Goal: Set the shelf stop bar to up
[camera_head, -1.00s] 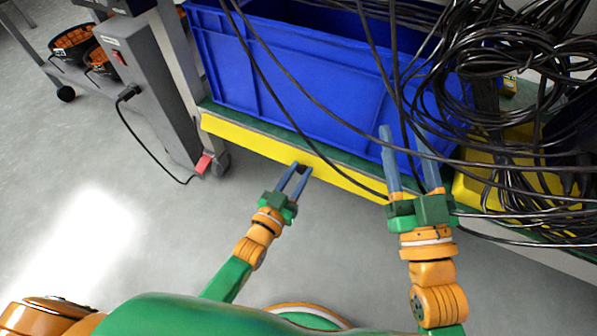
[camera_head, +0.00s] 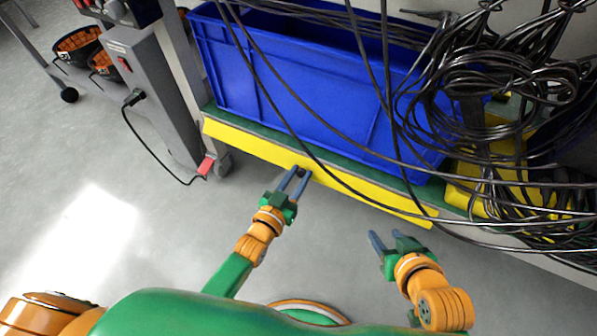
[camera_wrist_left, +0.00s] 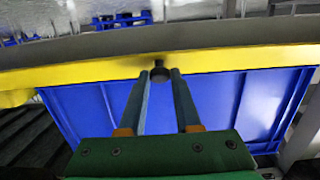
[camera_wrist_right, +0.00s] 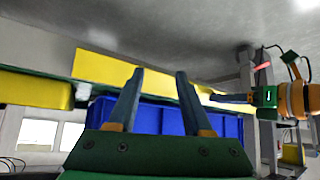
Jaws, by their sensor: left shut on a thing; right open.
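The shelf stop bar is the long yellow bar (camera_head: 260,148) along the front edge of the shelf, below the blue bin. It also shows in the left wrist view (camera_wrist_left: 230,58) and in the right wrist view (camera_wrist_right: 105,67). My left gripper (camera_head: 296,178) is shut on a small dark knob (camera_wrist_left: 159,73) at the bar's lower edge. My right gripper (camera_head: 386,238) is open and empty, below and in front of the bar's right end, apart from it. Its open fingers (camera_wrist_right: 158,75) show in the right wrist view.
A large blue bin (camera_head: 300,75) stands on the green shelf (camera_head: 345,160) behind the bar. Loose black cables (camera_head: 490,100) hang over the bin and bar at right. A grey wheeled unit (camera_head: 150,90) stands at left. The floor in front is clear.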

